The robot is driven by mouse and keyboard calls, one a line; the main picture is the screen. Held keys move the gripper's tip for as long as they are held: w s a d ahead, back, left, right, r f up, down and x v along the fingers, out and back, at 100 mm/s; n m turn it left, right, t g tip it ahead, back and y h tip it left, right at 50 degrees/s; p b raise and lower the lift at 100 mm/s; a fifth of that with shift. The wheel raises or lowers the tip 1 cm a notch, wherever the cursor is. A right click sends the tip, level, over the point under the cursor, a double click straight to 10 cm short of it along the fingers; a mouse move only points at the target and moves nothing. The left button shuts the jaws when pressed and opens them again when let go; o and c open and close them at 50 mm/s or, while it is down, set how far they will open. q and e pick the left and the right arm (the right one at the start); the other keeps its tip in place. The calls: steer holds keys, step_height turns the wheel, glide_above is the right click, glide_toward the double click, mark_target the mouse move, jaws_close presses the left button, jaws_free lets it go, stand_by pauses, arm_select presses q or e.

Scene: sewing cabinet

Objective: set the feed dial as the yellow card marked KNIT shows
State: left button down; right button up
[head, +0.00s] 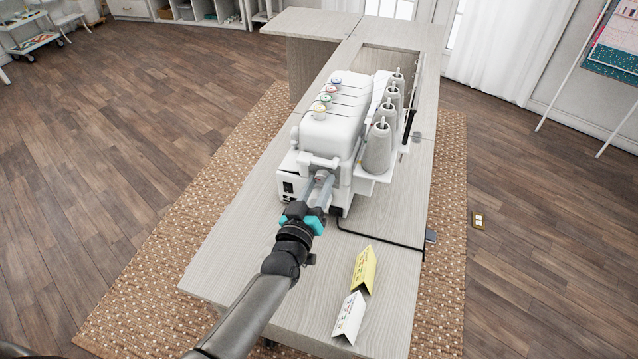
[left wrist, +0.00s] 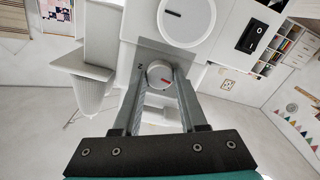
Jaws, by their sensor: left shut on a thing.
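The white sewing machine (head: 328,135) stands on the cabinet top. My left gripper (head: 322,182) reaches its near end. In the left wrist view its two fingers are shut on the sides of a small white dial (left wrist: 159,74) with a red mark, near a small printed letter. A larger white dial (left wrist: 187,18) with a black mark sits beside it, clear of the fingers. The yellow card (head: 363,268) stands folded near the front of the cabinet; its print is too small to read. My right gripper is not in view.
A white folded card (head: 349,317) stands in front of the yellow one. A black rocker switch (left wrist: 251,36) is on the same machine face. Grey thread cones (head: 378,148) line the machine's right side. A black cable (head: 380,239) crosses the cabinet top (head: 240,250), whose front left is bare.

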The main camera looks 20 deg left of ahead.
arm_select(q)
steer(key=shift+n, duration=0.9)
steer(key=shift+c, duration=2.2)
jaws_free()
steer(key=s+p, duration=0.1)
steer(key=s, duration=1.4)
steer(key=shift+s+a+p, duration=0.15)
steer(key=shift+a+p, duration=0.1)
steer(key=shift+p, duration=0.1)
